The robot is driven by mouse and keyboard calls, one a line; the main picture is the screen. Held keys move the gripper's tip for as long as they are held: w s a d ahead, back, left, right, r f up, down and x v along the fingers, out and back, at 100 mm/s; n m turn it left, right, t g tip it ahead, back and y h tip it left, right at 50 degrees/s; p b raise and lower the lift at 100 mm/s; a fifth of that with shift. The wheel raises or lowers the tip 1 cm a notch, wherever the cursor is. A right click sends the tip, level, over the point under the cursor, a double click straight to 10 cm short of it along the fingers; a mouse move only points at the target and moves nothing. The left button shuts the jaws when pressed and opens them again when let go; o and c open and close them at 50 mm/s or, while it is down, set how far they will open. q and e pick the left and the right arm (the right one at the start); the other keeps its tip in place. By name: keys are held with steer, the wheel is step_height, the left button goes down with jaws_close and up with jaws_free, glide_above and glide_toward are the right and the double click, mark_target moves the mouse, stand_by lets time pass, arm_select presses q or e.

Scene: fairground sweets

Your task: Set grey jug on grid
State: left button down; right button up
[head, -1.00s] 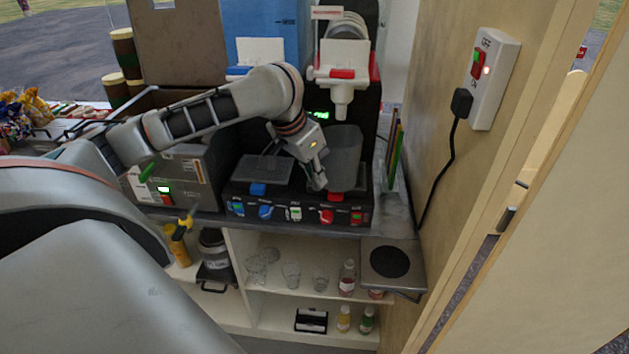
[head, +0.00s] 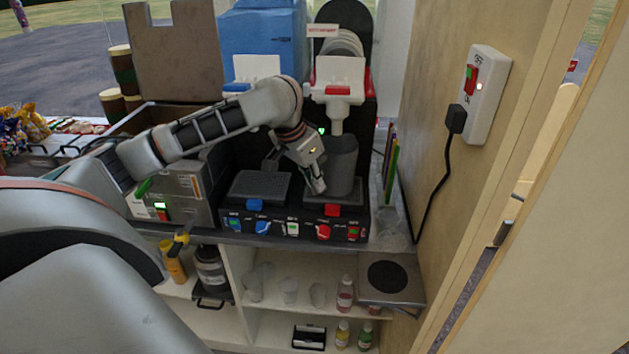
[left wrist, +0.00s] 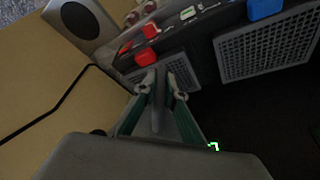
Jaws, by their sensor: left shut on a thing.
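The grey jug (head: 341,168) stands upright over the right-hand grid (head: 350,199) of the black dispenser, with its top close under the white and red nozzle. My left gripper (head: 318,186) is at the jug's left front side and is shut on it. In the left wrist view the two fingers (left wrist: 159,92) close around a narrow grey part, likely the jug's handle (left wrist: 158,112). The same grid shows past the fingertips (left wrist: 176,68). Whether the jug's base touches the grid or hovers just above cannot be told. My right gripper is not in view.
A second grid (head: 262,186) with a blue tab lies to the left and is empty. Knobs line the dispenser front. Thin coloured upright items (head: 390,165) stand close on the right, before the wall with a switch (head: 483,92). Glasses and bottles fill the shelf below.

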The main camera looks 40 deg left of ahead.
arm_select(q)
steer(key=shift+a+f, duration=0.15)
steer(key=shift+f, duration=0.1)
stand_by(0.3)
steer(key=c, duration=2)
jaws_free()
steer(key=v, duration=1.2)
